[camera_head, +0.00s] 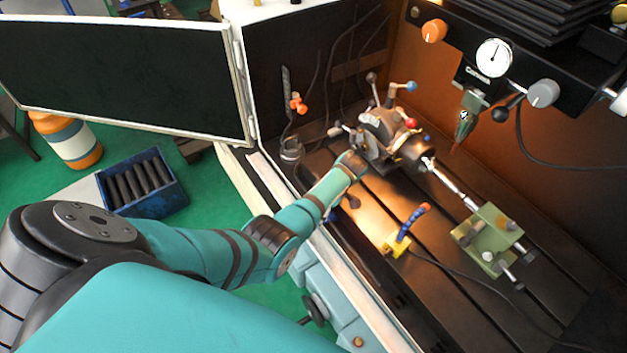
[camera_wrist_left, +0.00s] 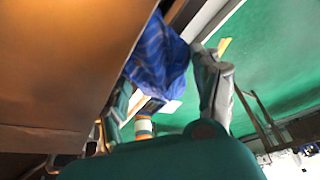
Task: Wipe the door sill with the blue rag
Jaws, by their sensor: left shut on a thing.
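The blue rag (camera_wrist_left: 160,58) hangs crumpled by the grey finger of my left gripper (camera_wrist_left: 197,55) in the left wrist view. The gripper is shut on it; the other finger is not clearly seen. In the head view my left arm reaches across the door sill into the machine, and its far end (camera_head: 352,162) is near the chuck (camera_head: 390,135). I cannot make out the rag or the jaws clearly there. The door sill (camera_head: 357,290) is the pale strip along the machine's front edge, partly hidden by my arm. My right gripper is in neither view.
A green vise (camera_head: 487,240) and a yellow-based coolant nozzle (camera_head: 398,243) stand on the slotted bed. The spindle tool (camera_head: 467,115) hangs above. The open door panel (camera_head: 130,75) is at left. A blue bin of dark rods (camera_head: 145,190) stands on the green floor.

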